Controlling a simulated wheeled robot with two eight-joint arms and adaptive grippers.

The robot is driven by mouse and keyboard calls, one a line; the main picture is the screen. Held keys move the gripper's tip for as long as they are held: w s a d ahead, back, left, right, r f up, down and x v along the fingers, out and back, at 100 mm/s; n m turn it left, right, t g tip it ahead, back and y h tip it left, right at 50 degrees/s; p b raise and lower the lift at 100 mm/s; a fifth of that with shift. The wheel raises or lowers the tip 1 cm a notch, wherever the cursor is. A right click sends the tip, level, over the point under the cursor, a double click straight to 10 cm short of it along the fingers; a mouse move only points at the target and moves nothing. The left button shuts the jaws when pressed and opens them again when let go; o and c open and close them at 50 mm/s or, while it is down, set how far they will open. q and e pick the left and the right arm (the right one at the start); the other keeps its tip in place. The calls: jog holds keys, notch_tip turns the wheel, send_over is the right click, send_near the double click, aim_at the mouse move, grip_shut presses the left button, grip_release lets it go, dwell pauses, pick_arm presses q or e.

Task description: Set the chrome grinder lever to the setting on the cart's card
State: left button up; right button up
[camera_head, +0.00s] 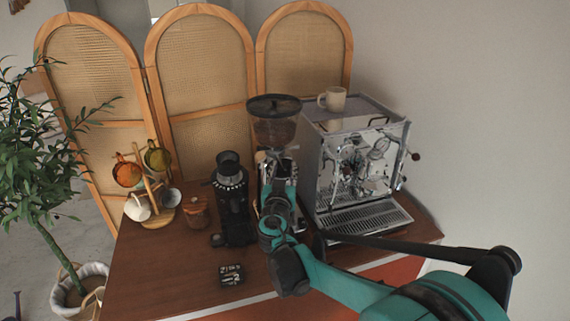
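The chrome grinder (274,133) stands in the middle of the cart, with a dark-lidded clear hopper of beans on top. My teal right arm comes in from the right, and my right gripper (268,164) is at the front of the grinder, just below the hopper. The arm and gripper hide most of the grinder's body, and I cannot make out the lever. Whether the fingers are open or touch anything is too small to tell. A small black card (232,275) with pale markings lies near the cart's front edge; its setting is not readable. My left gripper is not in view.
A black grinder (231,200) stands close on the left of the chrome one. An espresso machine (360,170) with a mug (333,99) on top stands close on the right. A mug tree (151,180) and brown jar (195,212) are at left. The front-left cart top is clear.

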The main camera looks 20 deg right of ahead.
aim_at(285, 164)
jog(key=x, duration=0.3)
jog(key=shift+w+d, duration=0.2)
jog(key=shift+w, duration=0.15)
grip_shut()
